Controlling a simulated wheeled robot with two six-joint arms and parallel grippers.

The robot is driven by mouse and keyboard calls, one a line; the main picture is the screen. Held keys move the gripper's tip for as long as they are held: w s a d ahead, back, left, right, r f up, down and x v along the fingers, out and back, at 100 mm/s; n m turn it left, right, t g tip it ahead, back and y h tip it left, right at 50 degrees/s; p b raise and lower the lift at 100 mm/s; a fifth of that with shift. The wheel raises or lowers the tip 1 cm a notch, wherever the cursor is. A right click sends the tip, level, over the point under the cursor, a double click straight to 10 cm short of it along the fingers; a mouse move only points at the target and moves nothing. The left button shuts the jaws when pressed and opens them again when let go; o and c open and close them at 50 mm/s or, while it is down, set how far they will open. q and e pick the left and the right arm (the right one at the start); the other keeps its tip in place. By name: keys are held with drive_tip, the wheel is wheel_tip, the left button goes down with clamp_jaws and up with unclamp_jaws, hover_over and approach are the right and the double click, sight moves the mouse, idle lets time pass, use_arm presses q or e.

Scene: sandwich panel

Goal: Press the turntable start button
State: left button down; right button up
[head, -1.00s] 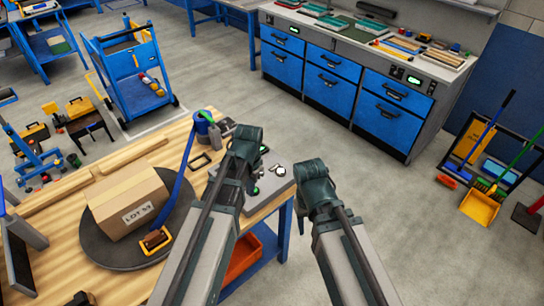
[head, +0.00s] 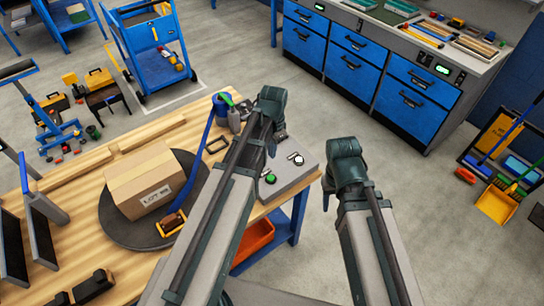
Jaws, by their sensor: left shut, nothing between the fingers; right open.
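A dark round turntable (head: 118,228) lies on the wooden workbench, with a cardboard box marked LOT (head: 148,183) on it. Right of it, near the bench edge, is a grey control panel (head: 297,178) with a green button (head: 270,178) and a pale round control (head: 296,158). My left gripper (head: 279,132) is shut and empty by the panel's far side; its forearm crosses in front of the panel's left part. I cannot tell whether it touches anything. My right gripper (head: 347,172) is open and empty, right of the panel, beyond the bench edge. Its fingertips are mostly hidden.
A blue strap-like piece (head: 201,150) runs from a blue holder to a brown-orange block (head: 172,222) at the turntable. An orange bin (head: 254,242) sits below the bench. Open floor lies right of the bench.

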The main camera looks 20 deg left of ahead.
sight(271, 178)
use_arm(q)
wheel_tip(271, 178, down, 13)
drive_tip(key=b, duration=1.2)
drive_tip(key=shift+w+a+f+b, duration=0.1)
drive_tip(key=shift+a+f+b, duration=0.05)
drive_tip(key=shift+b, duration=0.2)
